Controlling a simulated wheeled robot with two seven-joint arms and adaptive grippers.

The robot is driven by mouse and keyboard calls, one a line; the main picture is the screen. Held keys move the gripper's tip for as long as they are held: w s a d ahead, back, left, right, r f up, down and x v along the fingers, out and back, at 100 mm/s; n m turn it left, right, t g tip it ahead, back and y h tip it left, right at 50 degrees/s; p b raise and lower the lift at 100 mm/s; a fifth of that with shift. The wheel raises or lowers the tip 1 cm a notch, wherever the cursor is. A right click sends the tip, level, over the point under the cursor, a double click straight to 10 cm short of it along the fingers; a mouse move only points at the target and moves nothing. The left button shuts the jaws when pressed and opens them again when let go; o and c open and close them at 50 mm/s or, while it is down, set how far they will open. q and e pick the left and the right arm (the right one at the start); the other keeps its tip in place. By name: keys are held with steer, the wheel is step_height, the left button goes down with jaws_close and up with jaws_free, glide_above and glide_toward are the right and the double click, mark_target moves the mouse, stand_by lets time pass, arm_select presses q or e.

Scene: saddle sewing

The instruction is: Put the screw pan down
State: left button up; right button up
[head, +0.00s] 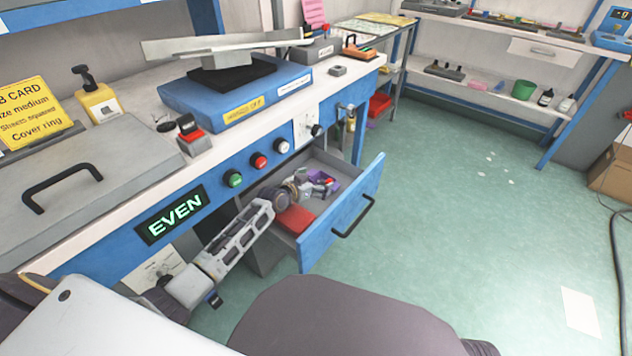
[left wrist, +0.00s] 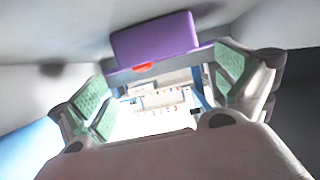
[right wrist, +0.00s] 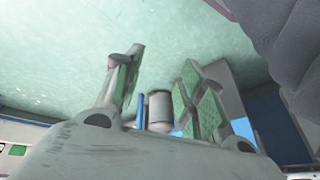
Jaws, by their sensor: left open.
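The screw pan appears to be the small purple thing (head: 333,186) in the open drawer (head: 345,218); something red shows beside it. In the left wrist view the purple thing (left wrist: 155,40) is just beyond the fingertips, at the top. My left gripper (head: 310,184) reaches down into the drawer next to the purple thing. Its green-padded fingers are apart, with nothing visibly clamped between them. Whether a finger touches the purple thing is hard to tell. My right gripper (right wrist: 155,90) shows only in the right wrist view, open and empty above the green floor.
A red block (head: 296,219) lies in the front of the drawer. The bench above carries a blue base (head: 235,93) with a grey plate over it and a red-topped switch (head: 193,135). The floor (head: 470,220) to the right is mostly clear.

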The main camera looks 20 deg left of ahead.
arm_select(q)
steer(key=shift+s+f, duration=0.25)
steer(key=shift+f, duration=0.25)
steer(key=shift+r+p, duration=0.3)
steer(key=shift+r, duration=0.05)
steer(key=shift+s+a+r+p, duration=0.35)
steer(key=shift+s+r, duration=0.2)
steer(key=shift+s, duration=0.1)
steer(key=shift+s+a+r+p, duration=0.25)
steer(key=shift+s+r+p, duration=0.1)
steer(key=shift+s+r, duration=0.25)
steer(key=shift+s+a+r, duration=0.1)
steer(key=shift+s, duration=0.25)
steer(key=shift+p+v, duration=0.4)
steer(key=shift+v, duration=0.4)
steer(key=p+v, duration=0.1)
steer(key=v, duration=0.4)
steer(key=shift+s+r+p, duration=0.25)
steer(key=shift+p, duration=0.1)
steer(key=shift+s+a, duration=0.15)
steer(key=shift+s, duration=0.1)
arm_select(e)
steer(key=shift+s+d+r+g+h, duration=0.1)
steer(key=shift+d+r+g+h, duration=0.25)
steer(key=shift+d, duration=0.15)
steer(key=shift+d+r+g+h, duration=0.25)
steer(key=shift+d+g, duration=0.1)
steer(key=shift+d, duration=0.15)
